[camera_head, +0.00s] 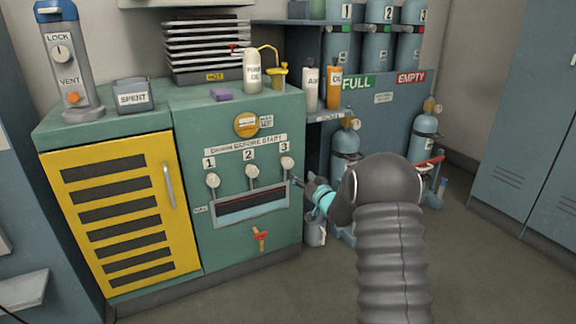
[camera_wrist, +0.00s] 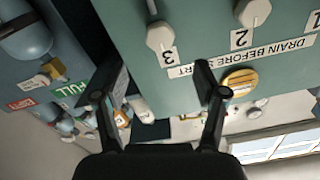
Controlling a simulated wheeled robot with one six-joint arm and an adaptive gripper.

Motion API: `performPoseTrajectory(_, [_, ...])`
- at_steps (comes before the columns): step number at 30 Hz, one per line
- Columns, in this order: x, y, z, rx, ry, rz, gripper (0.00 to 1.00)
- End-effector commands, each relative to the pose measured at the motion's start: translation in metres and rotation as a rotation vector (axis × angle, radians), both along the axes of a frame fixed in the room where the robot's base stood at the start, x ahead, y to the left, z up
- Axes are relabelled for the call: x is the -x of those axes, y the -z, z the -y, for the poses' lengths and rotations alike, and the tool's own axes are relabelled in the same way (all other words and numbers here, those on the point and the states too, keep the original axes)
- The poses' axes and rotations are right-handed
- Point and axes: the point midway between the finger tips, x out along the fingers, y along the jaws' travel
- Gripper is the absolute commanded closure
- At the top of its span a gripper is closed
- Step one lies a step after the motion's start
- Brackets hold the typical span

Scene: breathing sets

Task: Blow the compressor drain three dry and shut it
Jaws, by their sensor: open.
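The compressor's green front carries three drain knobs under the labels 1, 2 and 3. Drain three (camera_head: 288,162) is the right-hand pale knob; drain two (camera_head: 252,171) and drain one (camera_head: 212,180) are to its left. Below them is a tray (camera_head: 252,206) with a dark strip inside. My gripper (camera_head: 298,181) is just right of and below drain three in the head view, partly hidden by my arm. In the wrist view my gripper (camera_wrist: 155,82) is open and empty, with drain three (camera_wrist: 160,36) beyond its fingertips. I cannot tell whether drain three is open.
A red-handled valve (camera_head: 261,238) sits low on the green front. A yellow louvred door (camera_head: 122,222) is at left. Bottles and a SPENT box (camera_head: 132,95) stand on top. Blue cylinders (camera_head: 345,145) stand right of the compressor. The floor (camera_head: 480,270) at right is clear.

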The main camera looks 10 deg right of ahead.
Motion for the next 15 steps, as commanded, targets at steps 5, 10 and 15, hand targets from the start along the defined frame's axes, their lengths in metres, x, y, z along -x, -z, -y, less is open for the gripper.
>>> performPoseTrajectory(5, [-0.032,0.001,-0.011,0.0,-0.001,0.0,0.29])
performPoseTrajectory(10, [-0.06,0.001,-0.02,0.001,0.0,-0.001,0.29])
performPoseTrajectory(15, [-0.083,0.0,-0.028,0.001,0.0,0.0,0.29])
